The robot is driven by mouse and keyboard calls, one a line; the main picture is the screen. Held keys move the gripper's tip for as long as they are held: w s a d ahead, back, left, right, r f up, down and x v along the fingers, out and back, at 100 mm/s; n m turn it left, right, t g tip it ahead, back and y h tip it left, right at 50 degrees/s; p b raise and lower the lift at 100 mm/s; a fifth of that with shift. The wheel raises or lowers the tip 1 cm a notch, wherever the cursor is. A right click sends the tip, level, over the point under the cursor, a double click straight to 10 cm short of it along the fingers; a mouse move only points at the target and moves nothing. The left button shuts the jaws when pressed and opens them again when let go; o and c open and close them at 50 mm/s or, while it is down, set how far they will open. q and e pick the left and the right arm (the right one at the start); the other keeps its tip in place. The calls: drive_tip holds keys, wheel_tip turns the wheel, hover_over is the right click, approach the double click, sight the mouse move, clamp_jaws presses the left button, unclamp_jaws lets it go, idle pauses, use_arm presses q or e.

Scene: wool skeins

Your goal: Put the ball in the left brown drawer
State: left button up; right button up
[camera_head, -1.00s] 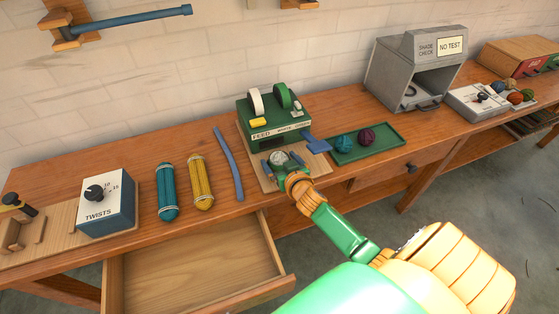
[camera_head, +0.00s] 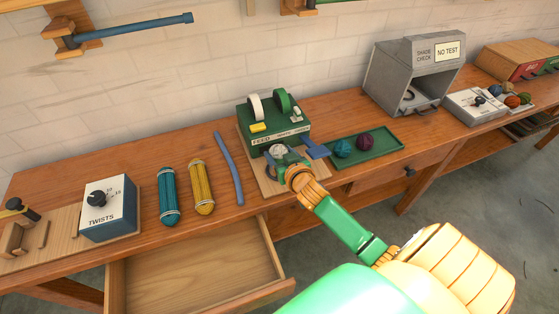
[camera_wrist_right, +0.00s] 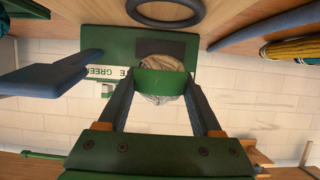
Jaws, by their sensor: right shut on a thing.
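A pale grey-white ball (camera_head: 278,151) is at the front of the green feed machine, between the fingers of my right gripper (camera_head: 283,158). In the right wrist view the ball (camera_wrist_right: 160,98) shows between the two fingers (camera_wrist_right: 162,100), partly hidden by a green band across it. The right gripper is shut on the ball, and I cannot tell whether the ball touches the board below. The left brown drawer (camera_head: 195,268) stands pulled open below the table's front edge, and its visible inside is empty. My left gripper is not in view.
The green feed machine (camera_head: 262,128) stands just behind the ball. A green tray (camera_head: 380,150) with a teal ball (camera_head: 343,149) and a purple ball (camera_head: 364,142) lies to the right. Teal (camera_head: 168,196) and yellow (camera_head: 202,187) skeins and a blue rod (camera_head: 229,169) lie to the left.

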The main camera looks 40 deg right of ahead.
sight(282, 152)
wheel_tip(282, 152, up, 5)
drive_tip(key=shift+f, duration=0.1)
drive_tip(key=shift+s+d+f, duration=0.1)
drive_tip(key=shift+s, duration=0.35)
drive_tip(key=s+a+r+n+g+y, duration=0.5)
drive_tip(key=s+a+r+n+y, duration=0.6)
drive_tip(key=s+a+n+y, duration=0.2)
drive_tip(key=s+a+y, duration=0.1)
drive_tip(key=s, duration=0.1)
drive_tip(key=shift+s+r+n, duration=0.25)
drive_tip(key=shift+s+n, duration=0.05)
drive_tip(key=shift+n, duration=0.1)
